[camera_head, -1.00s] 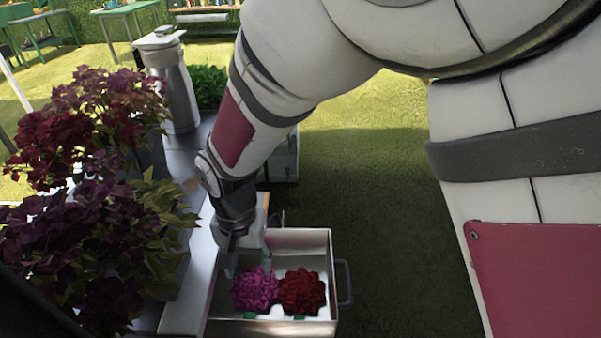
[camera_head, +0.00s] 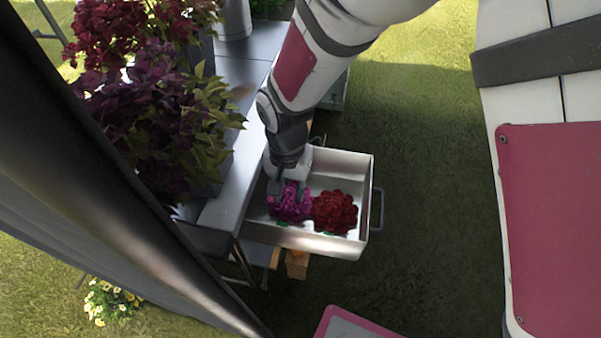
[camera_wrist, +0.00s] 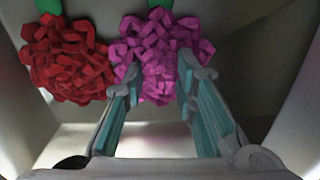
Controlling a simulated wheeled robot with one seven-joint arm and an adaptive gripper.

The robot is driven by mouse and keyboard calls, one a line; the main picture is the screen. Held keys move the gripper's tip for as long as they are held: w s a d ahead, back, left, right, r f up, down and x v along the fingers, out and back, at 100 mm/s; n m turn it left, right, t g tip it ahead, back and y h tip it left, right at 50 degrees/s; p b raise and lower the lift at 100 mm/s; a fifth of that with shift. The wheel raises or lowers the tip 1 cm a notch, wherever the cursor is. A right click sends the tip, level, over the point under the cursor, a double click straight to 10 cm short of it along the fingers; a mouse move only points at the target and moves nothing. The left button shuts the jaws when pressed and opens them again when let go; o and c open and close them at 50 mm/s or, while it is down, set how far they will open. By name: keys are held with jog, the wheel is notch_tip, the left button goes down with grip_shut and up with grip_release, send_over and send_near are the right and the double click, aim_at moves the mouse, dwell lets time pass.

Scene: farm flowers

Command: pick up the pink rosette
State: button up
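The pink rosette (camera_head: 290,203) is a magenta ruffled flower head lying in an open white drawer (camera_head: 345,165). It also shows in the wrist view (camera_wrist: 158,60), at top centre. My gripper (camera_head: 288,188) is down inside the drawer at the rosette. In the wrist view my gripper (camera_wrist: 155,85) has its two teal-padded fingers apart, with their tips at the left and right sides of the pink rosette. Whether the pads touch it I cannot tell. A red rosette (camera_head: 335,212) lies right beside the pink one; it is at the left in the wrist view (camera_wrist: 68,62).
The drawer's walls stand close around both rosettes. A grey table (camera_head: 240,150) with potted purple and red plants (camera_head: 150,110) is to the left. A drawer handle (camera_head: 377,208) sticks out at the right. Open grass (camera_head: 425,130) lies beyond.

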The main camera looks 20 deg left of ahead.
aim_at(290, 194)
jog(key=shift+c, duration=0.7)
notch_tip(290, 194, up, 10)
jog(key=p, duration=0.1)
jog(key=shift+p, duration=0.35)
